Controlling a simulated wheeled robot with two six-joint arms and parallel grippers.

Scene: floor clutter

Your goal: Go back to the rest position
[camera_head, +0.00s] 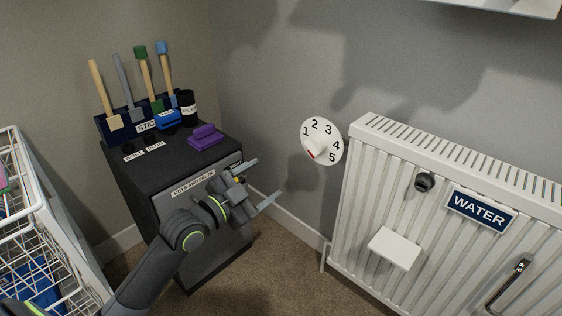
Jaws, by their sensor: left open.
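My left gripper (262,183) is open and empty. It is in front of the dark cabinet (165,205), near the cabinet's upper right edge, with its fingers pointing right. My left arm comes in from the bottom left and hides part of the cabinet's front. My right gripper is not in view.
A white wire basket rack (62,235) stands at the left. A white radiator (375,200) with a WATER sign (480,211) fills the right. A numbered dial (322,141) is on the wall. A purple block (205,137) lies on the cabinet. Carpet shows between cabinet and radiator.

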